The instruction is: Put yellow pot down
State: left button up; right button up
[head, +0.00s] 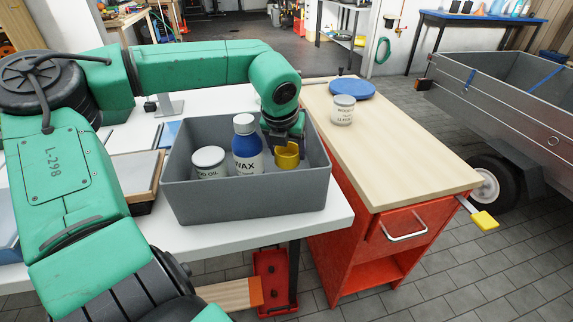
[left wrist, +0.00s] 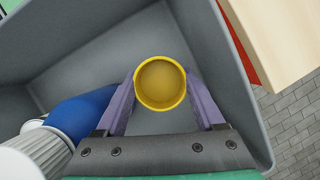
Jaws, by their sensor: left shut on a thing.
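The yellow pot (head: 287,156) is inside the grey crate (head: 250,199), near its right end. My left gripper (head: 284,140) is shut on the pot from above. In the left wrist view the pot (left wrist: 160,83) sits between the two purple fingers, its round opening facing the camera. The crate's grey floor (left wrist: 110,50) shows around it. I cannot tell whether the pot's base touches the crate floor. My right gripper is not in view.
A blue wax bottle (head: 246,150) stands left of the pot in the crate, with a white tin (head: 208,162) further left. The crate is on a white table (head: 328,217). A wooden-topped red cabinet (head: 400,150) carries another tin (head: 343,110) and a blue disc (head: 352,88).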

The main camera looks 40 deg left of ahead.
aim_at(287, 164)
pick_arm(q)
notch_tip(287, 164, down, 4)
jog(key=shift+f, duration=0.25)
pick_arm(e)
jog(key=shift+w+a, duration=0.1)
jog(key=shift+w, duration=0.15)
pick_arm(q)
jog(key=shift+s, duration=0.1)
jog(key=shift+b, duration=0.3)
jog(key=o, duration=1)
jog(key=shift+o, duration=0.2)
jog(key=shift+r, duration=0.15)
jog(key=p+v, duration=0.1)
jog(key=v, duration=1.1)
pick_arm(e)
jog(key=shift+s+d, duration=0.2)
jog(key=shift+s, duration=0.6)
